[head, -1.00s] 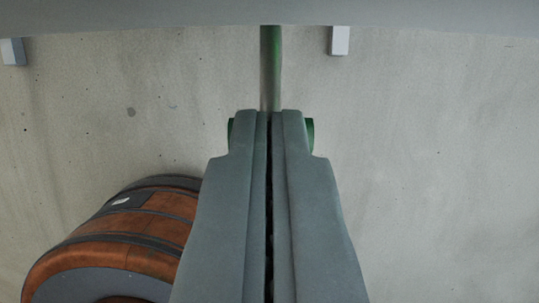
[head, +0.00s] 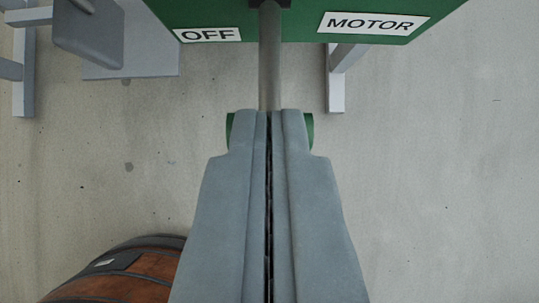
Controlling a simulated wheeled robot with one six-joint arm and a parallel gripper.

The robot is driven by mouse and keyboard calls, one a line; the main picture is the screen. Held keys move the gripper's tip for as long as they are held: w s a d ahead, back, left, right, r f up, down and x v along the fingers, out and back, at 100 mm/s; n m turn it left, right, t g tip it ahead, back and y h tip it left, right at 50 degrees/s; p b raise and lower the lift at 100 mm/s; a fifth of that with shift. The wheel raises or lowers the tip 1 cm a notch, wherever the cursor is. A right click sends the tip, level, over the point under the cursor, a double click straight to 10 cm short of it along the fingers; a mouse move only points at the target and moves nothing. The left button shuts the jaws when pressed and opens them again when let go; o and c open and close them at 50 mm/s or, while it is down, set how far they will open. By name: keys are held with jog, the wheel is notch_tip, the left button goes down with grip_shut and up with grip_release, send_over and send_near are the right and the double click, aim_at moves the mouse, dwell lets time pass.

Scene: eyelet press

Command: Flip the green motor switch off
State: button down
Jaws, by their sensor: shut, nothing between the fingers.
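A green panel (head: 285,32) spans the top of the head view, cut off by the frame's upper edge. It carries a white "OFF" label (head: 208,35) on the left and a white "MOTOR" label (head: 374,23) on the right. A grey lever or rod (head: 270,55) comes down from a dark mount on the panel between the labels, and its lower end runs behind my fingertips. My gripper (head: 269,115) is shut and empty, pointing up at the rod. I cannot tell whether the fingertips touch the rod. Green bits show on both sides behind the fingers.
A brown wooden barrel (head: 135,275) with dark bands lies at the lower left. Grey metal parts (head: 125,45) stand at the upper left, and a grey leg (head: 337,90) is under the panel. The pale concrete floor (head: 440,190) is clear on the right.

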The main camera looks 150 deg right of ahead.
jog(key=shift+s+f, duration=0.15)
jog(key=shift+f, duration=0.4)
dwell(0.4)
dwell(0.4)
